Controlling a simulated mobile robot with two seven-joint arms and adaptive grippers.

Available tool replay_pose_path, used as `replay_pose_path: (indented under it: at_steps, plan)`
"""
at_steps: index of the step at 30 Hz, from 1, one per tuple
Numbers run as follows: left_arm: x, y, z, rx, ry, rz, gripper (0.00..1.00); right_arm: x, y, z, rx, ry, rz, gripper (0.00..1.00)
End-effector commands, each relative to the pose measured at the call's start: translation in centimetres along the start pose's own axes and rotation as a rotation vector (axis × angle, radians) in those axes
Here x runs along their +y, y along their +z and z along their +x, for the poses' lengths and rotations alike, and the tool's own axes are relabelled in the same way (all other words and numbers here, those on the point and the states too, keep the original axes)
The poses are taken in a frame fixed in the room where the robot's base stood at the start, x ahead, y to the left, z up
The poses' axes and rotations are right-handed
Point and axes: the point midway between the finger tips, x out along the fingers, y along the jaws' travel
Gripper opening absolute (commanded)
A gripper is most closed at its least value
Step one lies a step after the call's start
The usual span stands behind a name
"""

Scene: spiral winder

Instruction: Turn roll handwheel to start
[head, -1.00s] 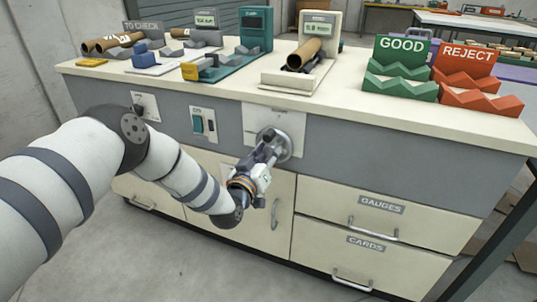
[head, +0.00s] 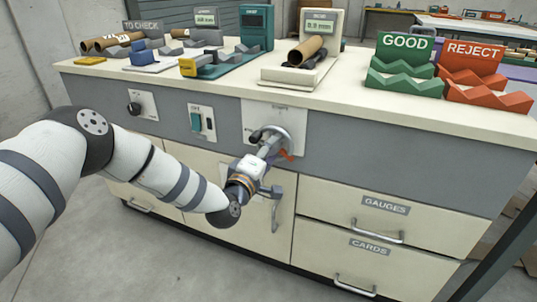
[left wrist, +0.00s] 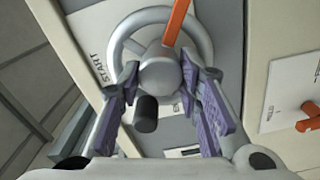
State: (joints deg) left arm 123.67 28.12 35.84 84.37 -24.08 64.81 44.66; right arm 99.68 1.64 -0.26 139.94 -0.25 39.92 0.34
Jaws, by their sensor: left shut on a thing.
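The grey roll handwheel (head: 292,143) is on the pale panel at the front of the bench, partly hidden by my left gripper (head: 268,152) in the head view. In the left wrist view the ringed handwheel (left wrist: 205,38) has a round hub (left wrist: 160,74), a dark crank knob (left wrist: 146,114) and an orange bar (left wrist: 176,22) running from the hub across the rim. The word START (left wrist: 91,59) is on the panel left of the wheel. My left gripper (left wrist: 160,70) is shut on the hub, one purple-padded finger on each side. My right gripper is out of view.
A black knob (head: 134,109) and a green switch (head: 196,122) are left of the wheel. A cupboard handle (head: 276,214) is just below my gripper. A gauge with a cardboard tube (head: 306,50) and the GOOD (head: 405,44) and REJECT (head: 475,52) racks stand on top.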

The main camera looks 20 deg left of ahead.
Motion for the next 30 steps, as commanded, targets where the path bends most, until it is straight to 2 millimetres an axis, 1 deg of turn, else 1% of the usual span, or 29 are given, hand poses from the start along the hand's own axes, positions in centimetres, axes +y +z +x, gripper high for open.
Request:
replay_pose_path:
  at_steps: [1,14,30]
  plan:
    - [-0.4,0.1,-0.1,-0.001,-0.004,-0.042,0.04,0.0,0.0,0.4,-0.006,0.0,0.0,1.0]
    - [-0.5,0.1,-0.1,-0.001,-0.003,-0.451,0.04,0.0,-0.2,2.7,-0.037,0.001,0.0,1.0]
    - [-0.5,0.2,0.0,0.0,-0.003,-0.964,0.04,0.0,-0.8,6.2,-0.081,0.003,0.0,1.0]
